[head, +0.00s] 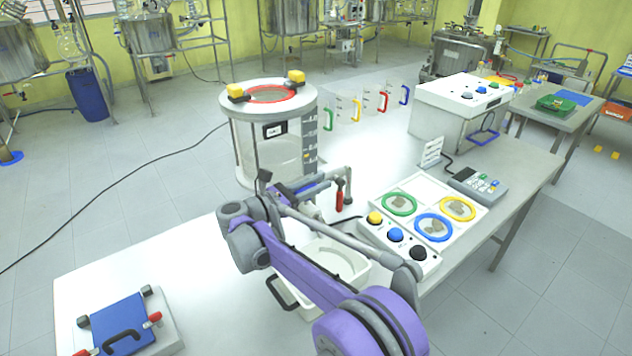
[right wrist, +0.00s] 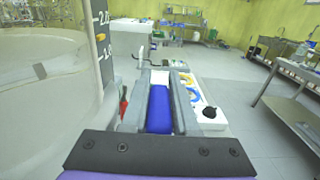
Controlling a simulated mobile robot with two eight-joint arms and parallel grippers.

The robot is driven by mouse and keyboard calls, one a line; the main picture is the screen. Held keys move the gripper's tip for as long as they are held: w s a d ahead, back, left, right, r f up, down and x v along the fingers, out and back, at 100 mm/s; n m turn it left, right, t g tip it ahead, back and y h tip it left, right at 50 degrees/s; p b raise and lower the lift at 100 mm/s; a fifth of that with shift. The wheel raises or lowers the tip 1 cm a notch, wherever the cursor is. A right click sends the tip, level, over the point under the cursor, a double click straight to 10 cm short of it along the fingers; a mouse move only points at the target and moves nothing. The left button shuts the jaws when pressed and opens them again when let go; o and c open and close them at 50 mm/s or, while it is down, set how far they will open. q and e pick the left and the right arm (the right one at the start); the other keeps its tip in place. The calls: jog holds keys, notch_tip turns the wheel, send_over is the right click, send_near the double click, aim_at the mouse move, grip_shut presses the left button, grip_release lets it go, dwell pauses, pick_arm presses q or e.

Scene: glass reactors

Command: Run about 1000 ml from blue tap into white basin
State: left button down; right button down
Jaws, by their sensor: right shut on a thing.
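A glass reactor vessel (head: 272,155) with a white lid and a marked scale stands on the white bench; its wall and scale (right wrist: 101,40) also show in the right wrist view. The blue tap handle (right wrist: 158,110) lies between the two grey fingers of my right gripper (right wrist: 162,85), which is shut on it. In the head view my right gripper (head: 300,190) is at the vessel's lower front. A red tap handle (head: 340,194) hangs beside it. The white basin (head: 352,284) stands below, partly hidden by my purple right arm. I cannot tell whether liquid is flowing. My left gripper is out of view.
Right of the basin is a button box (head: 396,237) and a tray with green, blue and yellow rings (head: 457,208). A keypad device (head: 475,186) stands behind. A blue plate with a black handle (head: 120,325) lies front left. The bench between is clear.

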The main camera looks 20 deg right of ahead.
aim_at(295, 193)
dwell(0.4)
jog(key=c, duration=1)
grip_release()
jog(key=shift+o, duration=0.2)
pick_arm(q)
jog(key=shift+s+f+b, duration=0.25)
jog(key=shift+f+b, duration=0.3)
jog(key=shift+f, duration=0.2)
pick_arm(e)
jog(key=v, duration=1)
jog(key=shift+a, duration=0.4)
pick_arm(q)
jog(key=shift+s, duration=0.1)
pick_arm(e)
jog(key=shift+s, duration=0.15)
